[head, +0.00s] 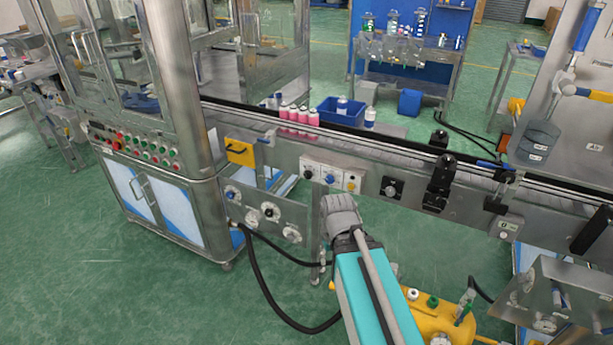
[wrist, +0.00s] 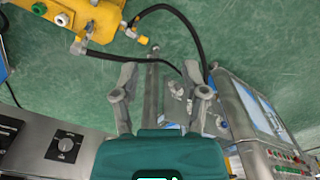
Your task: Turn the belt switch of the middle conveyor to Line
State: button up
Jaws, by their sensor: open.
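In the head view my arm reaches up below the conveyor side, left of the knob.
A panel with black, blue and yellow controls (head: 329,180) is left of the knob. A black clamp unit (head: 438,182) stands right of it. A yellow tank (head: 440,318) and black hose (head: 262,280) lie below. A cabinet with buttons (head: 165,200) stands left.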

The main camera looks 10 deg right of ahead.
jog(key=shift+o, duration=1.6)
jog(key=shift+w+f, duration=0.15)
jog(key=shift+w, duration=0.05)
jog(key=w+d+f+n+t+h+b, duration=0.2)
jog(key=w+f+n+t+h+b, duration=0.15)
jog(key=w+n+b, duration=0.4)
jog(key=w+d+f+n+t+h+b, duration=0.25)
jog(key=w+n+h+b, duration=0.2)
jog(key=w, duration=0.55)
jog(key=w+a+n+t+h+b, duration=0.2)
jog(key=w+a+n+t+b, duration=0.6)
jog(key=w+a+n+b, duration=0.4)
jog(key=w+n, duration=0.4)
jog(key=shift+r+n+t, duration=0.3)
jog(key=shift+r+t, duration=0.1)
jog(key=shift+h, duration=0.3)
